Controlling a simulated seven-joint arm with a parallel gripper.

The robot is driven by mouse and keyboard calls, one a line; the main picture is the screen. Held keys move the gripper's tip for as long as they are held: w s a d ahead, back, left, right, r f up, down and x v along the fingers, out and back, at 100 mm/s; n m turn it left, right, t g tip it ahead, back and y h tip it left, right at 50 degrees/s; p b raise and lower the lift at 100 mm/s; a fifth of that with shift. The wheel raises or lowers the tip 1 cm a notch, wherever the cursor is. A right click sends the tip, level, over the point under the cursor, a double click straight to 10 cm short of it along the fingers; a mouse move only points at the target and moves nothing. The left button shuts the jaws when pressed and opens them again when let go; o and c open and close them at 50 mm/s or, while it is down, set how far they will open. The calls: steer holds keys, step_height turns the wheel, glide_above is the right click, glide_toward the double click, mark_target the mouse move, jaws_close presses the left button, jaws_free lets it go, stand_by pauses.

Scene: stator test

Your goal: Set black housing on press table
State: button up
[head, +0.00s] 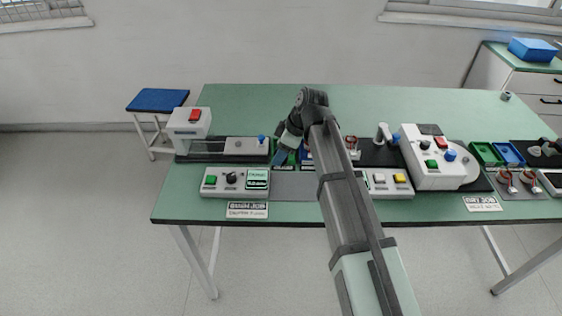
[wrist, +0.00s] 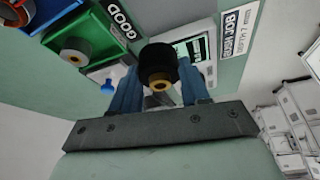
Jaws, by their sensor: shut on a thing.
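In the wrist view my gripper (wrist: 160,88) has its blue fingers shut on the black housing (wrist: 158,62), a short dark cylinder with a brass-coloured centre. In the head view my gripper (head: 285,152) is low over the middle-left of the bench, and the housing cannot be made out there. A press-like machine (head: 189,124) with a white head and red button stands to the left of my gripper. Its bed (head: 243,146), a light grey block on a dark base, lies between that head and my gripper. Which surface is the press table is not labelled legibly.
A control box (head: 236,181) with a green button and dark knob sits in front of the bed. The wrist view shows a green tray (wrist: 75,45) and a blue tray (wrist: 97,73) close by. A white machine (head: 428,158) stands to the right. The bench's back (head: 250,105) is clear.

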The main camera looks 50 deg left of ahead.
steer(key=shift+r, duration=0.5)
steer(key=shift+s+a+r, duration=0.15)
steer(key=shift+s+r, duration=0.05)
steer(key=shift+s, duration=0.05)
steer(key=shift+n, duration=0.4)
steer(key=a, duration=1.3)
steer(key=s+a, duration=0.1)
steer(key=a, duration=0.5)
steer(key=shift+a+r, duration=0.15)
steer(key=shift+a, duration=0.25)
steer(key=shift+w+a, duration=0.2)
steer(key=shift+a, duration=0.05)
steer(key=shift+m, duration=0.4)
steer(key=shift+d+f, duration=0.1)
steer(key=shift+f, duration=2.25)
